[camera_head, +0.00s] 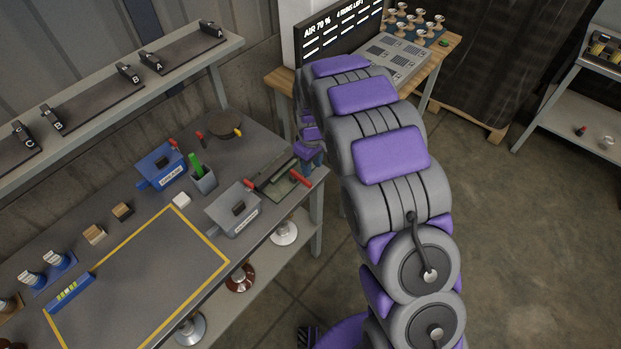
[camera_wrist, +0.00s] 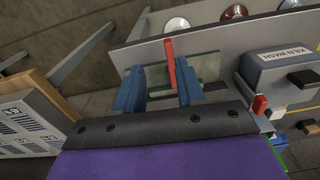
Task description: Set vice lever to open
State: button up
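The vice (camera_head: 278,184) sits at the right end of the workbench, with a green plate and a red lever (camera_head: 299,180) at its right side. In the wrist view the red lever (camera_wrist: 170,62) stands out over the green plate (camera_wrist: 195,70). My gripper (camera_wrist: 157,70) is open, its two blue fingers apart. The lever shows between them, closer to the right finger; I cannot tell whether they touch. In the head view my gripper (camera_head: 311,160) hangs just above and right of the vice, partly hidden by my arm.
A grey kiln wash box (camera_head: 233,210) and a blue grease box (camera_head: 160,167) stand left of the vice; a green-handled item in a cup (camera_head: 201,178) is between them. A console (camera_head: 385,58) stands on a wooden table behind. The yellow-outlined bench area (camera_head: 150,275) is clear.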

aim_at(305, 180)
jog(key=a+f, duration=0.1)
jog(key=f, duration=0.1)
jog(key=a+f, duration=0.1)
jog(key=f, duration=0.1)
jog(key=a+f+b, duration=0.1)
jog(key=f, duration=0.1)
jog(key=shift+a+f, duration=0.25)
jog(key=shift+d+f, duration=0.1)
jog(key=shift+d, duration=1.3)
jog(key=shift+c, duration=0.5)
jog(key=shift+a, duration=1.15)
jog(key=c, duration=0.6)
jog(key=shift+d, duration=0.5)
grip_shut()
